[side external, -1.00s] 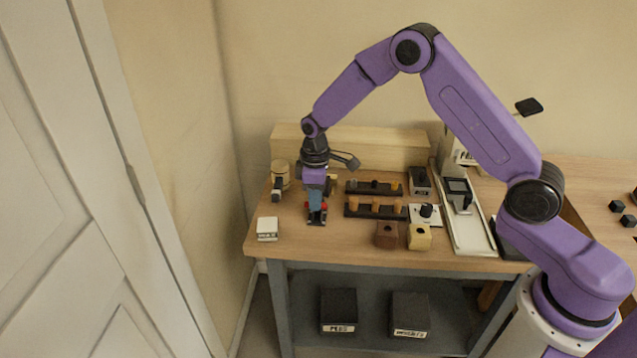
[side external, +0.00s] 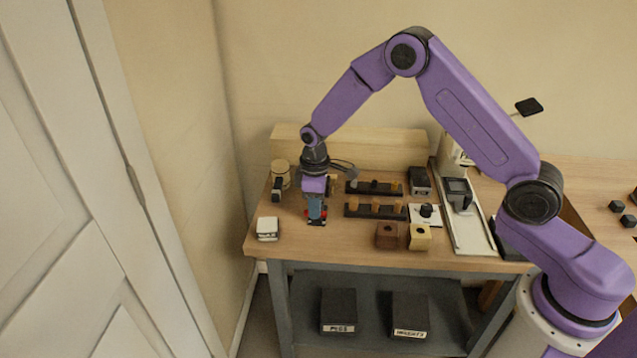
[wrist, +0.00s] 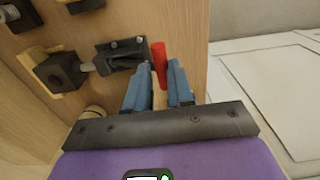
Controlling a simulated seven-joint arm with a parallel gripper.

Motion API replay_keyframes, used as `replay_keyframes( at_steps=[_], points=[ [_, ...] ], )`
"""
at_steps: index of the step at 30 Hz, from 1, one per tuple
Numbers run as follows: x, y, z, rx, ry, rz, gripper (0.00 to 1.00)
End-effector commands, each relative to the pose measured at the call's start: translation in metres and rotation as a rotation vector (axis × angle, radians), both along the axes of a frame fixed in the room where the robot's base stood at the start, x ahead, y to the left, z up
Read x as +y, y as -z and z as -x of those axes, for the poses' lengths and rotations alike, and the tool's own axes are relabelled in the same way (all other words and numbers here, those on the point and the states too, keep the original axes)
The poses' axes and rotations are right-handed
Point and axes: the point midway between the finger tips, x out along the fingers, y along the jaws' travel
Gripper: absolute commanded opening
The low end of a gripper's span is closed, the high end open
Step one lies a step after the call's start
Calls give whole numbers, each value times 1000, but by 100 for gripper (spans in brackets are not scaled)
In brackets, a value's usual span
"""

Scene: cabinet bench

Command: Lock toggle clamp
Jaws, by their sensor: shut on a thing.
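The toggle clamp (wrist: 122,55) is a dark metal piece on the wooden bench in the wrist view, with a red handle (wrist: 158,62). The handle stands up between the tips of my gripper (wrist: 160,75), whose blue fingers are shut on it. A plunger on the clamp points left to a dark block (wrist: 62,70) on a pale wooden piece. In the side view my gripper (side external: 316,212) is low at the left of the bench and hides most of the clamp.
A white box (side external: 267,229) stands front left of my gripper, and a pale round post (side external: 280,172) behind left. Peg racks (side external: 375,208) and brown and tan blocks (side external: 387,235) stand to the right. The bench's front left is mostly clear.

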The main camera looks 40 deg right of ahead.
Motion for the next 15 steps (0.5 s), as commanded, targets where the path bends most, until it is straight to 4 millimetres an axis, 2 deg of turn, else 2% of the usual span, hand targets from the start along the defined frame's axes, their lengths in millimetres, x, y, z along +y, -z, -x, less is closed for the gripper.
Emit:
replay_keyframes(
  at_steps=[5, 6, 7, 15],
  points=[
    [0, 9, 3, 3, 3, 3, 13],
    [-1, 8, 2, 2, 4, 2, 36],
    [-1, 8, 2, 1, 4, 1, 45],
    [1, 7, 2, 1, 2, 1, 46]
  ],
)
